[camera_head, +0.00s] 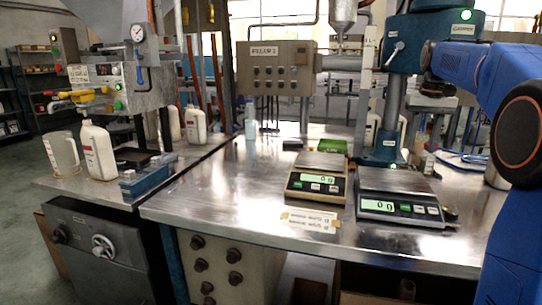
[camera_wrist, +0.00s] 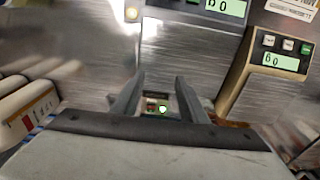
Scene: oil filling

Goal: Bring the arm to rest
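My blue arm (camera_head: 490,85) is raised at the right edge of the head view, over the right side of the steel workbench. Its end is out of that view. In the wrist view my gripper (camera_wrist: 159,88) has its two grey fingers apart. Nothing is held between them. A small panel with a lit green spot (camera_wrist: 162,108) shows behind the gap. Much of the wrist view is smeared with blur.
Two scales, a beige one (camera_head: 317,180) and a grey one (camera_head: 396,196), stand on the steel workbench (camera_head: 240,205). White bottles (camera_head: 97,150) and a clear jug (camera_head: 62,153) stand on the left bench. The bench's front middle is clear apart from a paper label (camera_head: 309,220).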

